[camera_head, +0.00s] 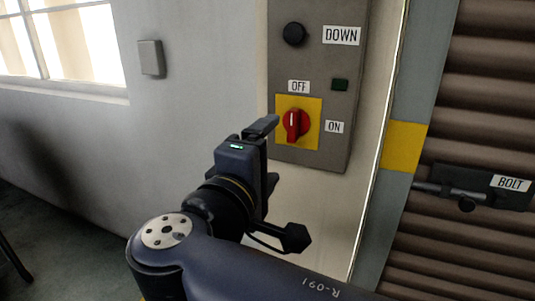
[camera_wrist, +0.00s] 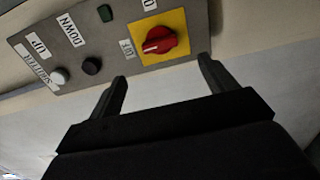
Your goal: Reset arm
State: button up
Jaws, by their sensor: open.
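My gripper (camera_head: 268,152) is raised in front of the wall, just below and left of the red rotary switch (camera_head: 294,124). In the wrist view my gripper (camera_wrist: 164,84) shows two dark fingers spread wide with nothing between them. The red switch (camera_wrist: 159,41) on its yellow plate lies beyond the fingertips there, apart from them as far as I can see. Its handle points up toward the OFF label in the head view. My dark blue arm reaches in from the bottom of the head view.
The grey control panel (camera_head: 256,60) carries a black DOWN button (camera_head: 294,34) and a dark green square (camera_head: 340,85). A brown shutter (camera_head: 490,80) with a bolt (camera_head: 466,204) stands at right. A wall switch (camera_head: 151,58) and window (camera_head: 70,45) are at left. Free floor shows at lower left.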

aim_at(291, 128)
jog(key=shift+w, duration=0.15)
jog(key=shift+x, duration=5.3)
